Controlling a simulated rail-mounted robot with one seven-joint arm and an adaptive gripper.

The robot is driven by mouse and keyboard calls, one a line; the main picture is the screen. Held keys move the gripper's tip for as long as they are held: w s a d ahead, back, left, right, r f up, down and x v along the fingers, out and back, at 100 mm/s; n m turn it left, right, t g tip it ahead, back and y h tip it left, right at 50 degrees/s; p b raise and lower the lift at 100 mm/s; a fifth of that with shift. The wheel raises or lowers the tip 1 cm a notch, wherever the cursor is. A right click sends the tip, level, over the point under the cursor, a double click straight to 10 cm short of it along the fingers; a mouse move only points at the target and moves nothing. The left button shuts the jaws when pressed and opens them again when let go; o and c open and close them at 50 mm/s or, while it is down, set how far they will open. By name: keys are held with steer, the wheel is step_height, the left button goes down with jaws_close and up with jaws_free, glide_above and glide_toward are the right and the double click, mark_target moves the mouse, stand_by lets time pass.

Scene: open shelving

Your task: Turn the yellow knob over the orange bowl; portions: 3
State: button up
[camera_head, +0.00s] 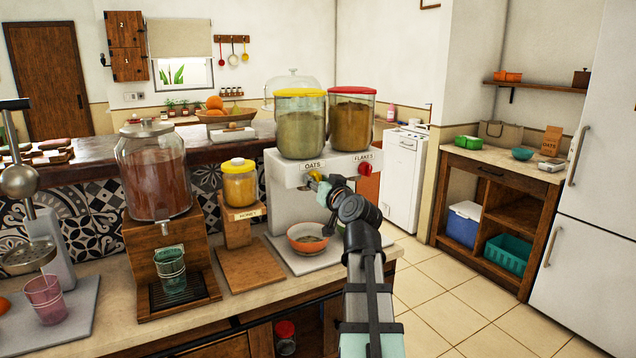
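A white dispenser (290,184) stands on the counter with two clear containers. The yellow-lidded one (300,130) is over the OATS label and the red-lidded one (352,122) is over the FLAKES label. The yellow knob (316,176) shows in small part on the dispenser's front below OATS. My gripper (323,188) is right at this knob and partly hides it; I cannot tell whether its fingers touch or grip it. The orange bowl (293,234) sits below on the dispenser's base, with a little brownish content in it. My arm covers the bowl's right edge.
A honey jar (239,188) on a wooden stand and a large drink dispenser (153,180) with a green glass (170,268) stand to the left. A red knob (364,169) is just right of my gripper. The floor (470,300) at right is clear.

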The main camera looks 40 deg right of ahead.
steer(key=shift+r, duration=0.1)
steer(key=m+p, duration=0.2)
steer(key=m, duration=0.1)
steer(key=shift+r+p, duration=0.2)
steer(key=shift+p, duration=0.15)
steer(key=shift+f+m+p, duration=0.2)
steer(key=shift+m+p, duration=0.15)
steer(key=shift+m, duration=0.45)
steer(key=o, duration=1.2)
steer(key=shift+w, duration=0.1)
steer(key=shift+c, duration=0.2)
steer(key=v, duration=0.7)
steer(key=shift+s, duration=0.3)
steer(key=shift+r, duration=0.1)
